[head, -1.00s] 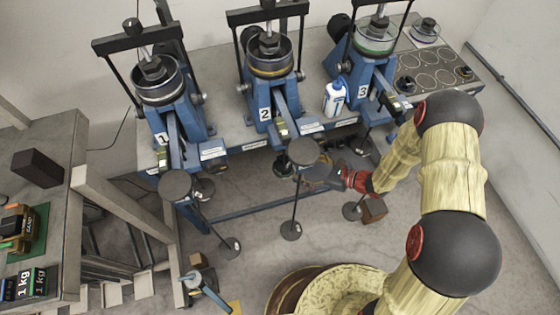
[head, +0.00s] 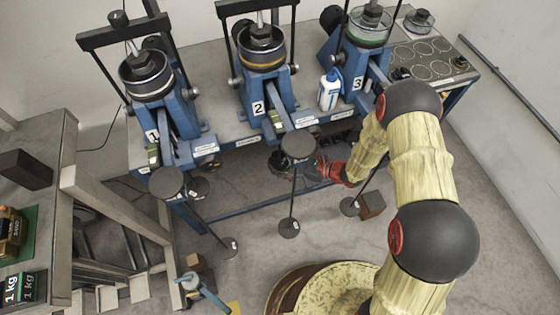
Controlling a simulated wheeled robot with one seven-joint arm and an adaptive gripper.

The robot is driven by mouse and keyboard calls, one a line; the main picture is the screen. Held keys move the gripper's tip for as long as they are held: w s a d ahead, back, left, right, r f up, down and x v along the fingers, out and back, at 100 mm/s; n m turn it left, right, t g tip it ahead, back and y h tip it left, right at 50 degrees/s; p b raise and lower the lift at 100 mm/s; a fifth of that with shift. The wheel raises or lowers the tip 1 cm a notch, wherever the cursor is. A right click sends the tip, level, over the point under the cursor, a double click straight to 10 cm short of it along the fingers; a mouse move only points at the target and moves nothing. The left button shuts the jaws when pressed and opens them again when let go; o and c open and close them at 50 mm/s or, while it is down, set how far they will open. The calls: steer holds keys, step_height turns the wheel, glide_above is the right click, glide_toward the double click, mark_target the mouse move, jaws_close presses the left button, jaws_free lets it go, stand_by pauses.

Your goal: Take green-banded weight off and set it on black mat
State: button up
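My gripper (head: 308,168) is low in front of frame 2, beside a round dark disc on a thin rod (head: 298,147) that partly hides it. Its fingers are small and dark, and whether they hold anything cannot be made out. Dark weights hang under lever 2 (head: 279,162), just left of my gripper. No green band on a weight can be made out; a green band shows on the round cell of frame 3 (head: 368,38). A dark panel with circle outlines (head: 432,72) lies at the bench's right end; I cannot tell whether it is the black mat.
Frames 1 (head: 170,110), 2 (head: 262,88) and 3 (head: 360,70) stand on the bench. A white bottle (head: 329,92) stands between 2 and 3. A brown block (head: 371,204) is on the floor. A table (head: 60,240) is at far left.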

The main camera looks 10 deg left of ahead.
steer(key=c, duration=1.7)
steer(key=shift+r, duration=0.1)
steer(key=shift+c, duration=0.3)
